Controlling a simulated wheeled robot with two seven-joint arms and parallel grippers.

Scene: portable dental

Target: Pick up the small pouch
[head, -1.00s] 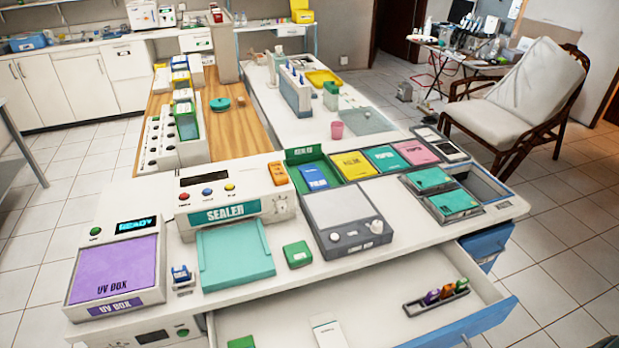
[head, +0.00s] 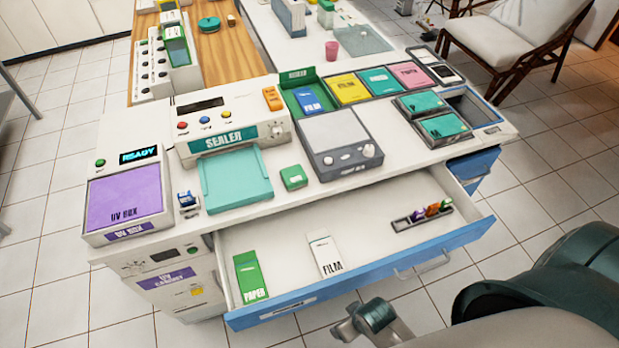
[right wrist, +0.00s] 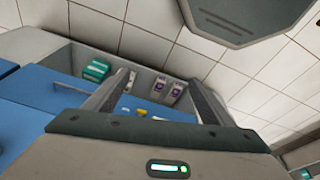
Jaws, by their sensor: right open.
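No pouch reads clearly as the small one. In the open drawer (head: 370,225) lie a green packet marked PAPER (head: 250,277) and a white packet marked FILM (head: 325,256). The right wrist view shows my right gripper (right wrist: 158,85) open and empty. Between and beyond its fingers, a compartment holds a teal stack (right wrist: 97,70), two white and purple packets (right wrist: 177,90) and a small yellow item (right wrist: 140,112). Part of my right arm shows at the lower right of the head view; its fingertips cannot be made out there. My left gripper is out of view.
The counter holds a purple UV box (head: 125,203), a sealer (head: 235,140), a small green box (head: 293,177) and a grey scale (head: 336,140). Teal, yellow and pink packs sit in trays behind. A rack of coloured tubes (head: 422,214) lies in the drawer. Tiled floor is free in front.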

